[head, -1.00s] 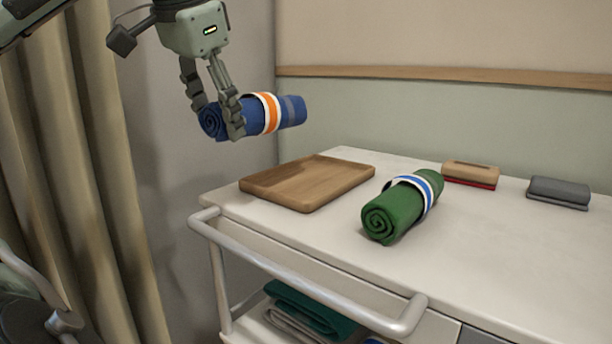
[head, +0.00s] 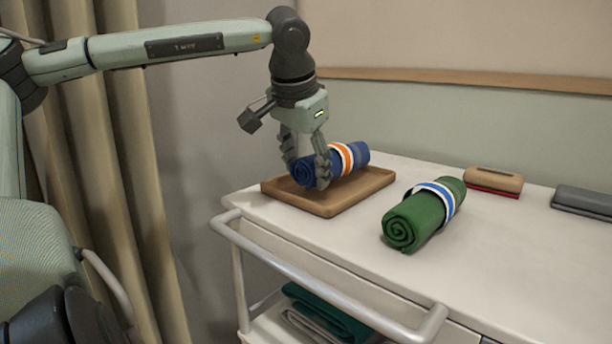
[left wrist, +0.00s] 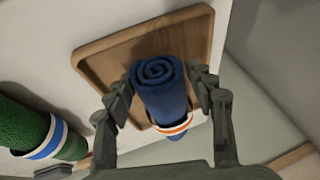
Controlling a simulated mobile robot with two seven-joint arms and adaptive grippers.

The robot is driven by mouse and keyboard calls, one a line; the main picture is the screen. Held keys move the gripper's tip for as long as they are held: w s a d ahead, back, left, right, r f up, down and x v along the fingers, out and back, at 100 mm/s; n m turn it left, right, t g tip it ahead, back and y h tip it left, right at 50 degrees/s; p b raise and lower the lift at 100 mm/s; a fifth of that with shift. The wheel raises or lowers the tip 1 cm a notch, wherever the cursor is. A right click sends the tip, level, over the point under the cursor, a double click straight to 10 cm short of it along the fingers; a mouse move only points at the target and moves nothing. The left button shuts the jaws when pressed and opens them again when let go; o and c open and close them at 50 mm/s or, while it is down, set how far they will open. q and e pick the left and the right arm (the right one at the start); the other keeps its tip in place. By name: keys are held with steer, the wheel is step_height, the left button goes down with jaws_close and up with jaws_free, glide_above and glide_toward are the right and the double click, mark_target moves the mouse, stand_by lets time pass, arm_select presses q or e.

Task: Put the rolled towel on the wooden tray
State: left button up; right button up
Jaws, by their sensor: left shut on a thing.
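The blue rolled towel (head: 350,158) has an orange and white band and is over the wooden tray (head: 330,207). My left gripper (head: 307,172) is shut on the towel near its spiral end. In the left wrist view the towel (left wrist: 160,95) lies between the two fingers of the gripper (left wrist: 160,88), with the tray (left wrist: 105,62) behind it. I cannot tell whether the towel touches the tray floor. A green rolled towel (head: 425,215) with a blue and white band lies on the cart top to the right of the tray. My right gripper is not in view.
The white cart top (head: 490,265) is clear at front right. A tan and red brush-like block (head: 492,180) and a grey one (head: 583,200) lie towards the back right. A rail (head: 320,290) runs along the cart's front, above folded cloths (head: 325,310) on a lower shelf.

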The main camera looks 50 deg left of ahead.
arm_select(q)
steer(key=shift+f, duration=0.7)
steer(key=o, duration=0.8)
steer(key=shift+f, duration=0.1)
steer(key=o, duration=0.4)
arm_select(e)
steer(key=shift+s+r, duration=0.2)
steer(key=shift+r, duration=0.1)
arm_select(q)
steer(key=p+v, duration=0.1)
steer(key=v, duration=1.1)
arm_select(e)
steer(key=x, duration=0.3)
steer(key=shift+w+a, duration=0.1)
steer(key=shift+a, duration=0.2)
